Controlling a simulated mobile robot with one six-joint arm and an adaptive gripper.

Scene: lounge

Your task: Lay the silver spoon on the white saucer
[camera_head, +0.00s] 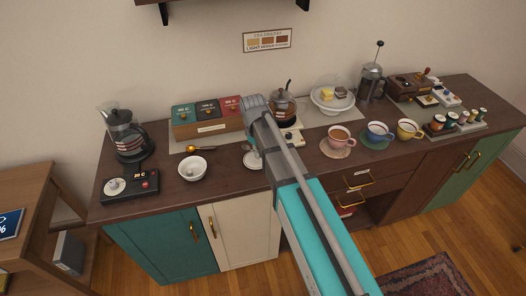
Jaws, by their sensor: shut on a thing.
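A small white saucer (252,162) lies on the dark counter top near its front edge, partly covered by my arm. A small thin silvery-grey shape (247,148) shows at the saucer's back left, against my arm; I cannot tell whether it is the silver spoon. No other silver spoon can be made out. My grey and turquoise arm reaches from the lower right up over the counter. My gripper is hidden behind the arm, so its fingers and anything in them do not show.
A white bowl (193,169) and a gold spoon (200,149) are left of the saucer. A tea box (208,127) and a glass pot (283,107) stand behind. A pink cup (339,138) is to the right. A black scale (130,187) lies at the left.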

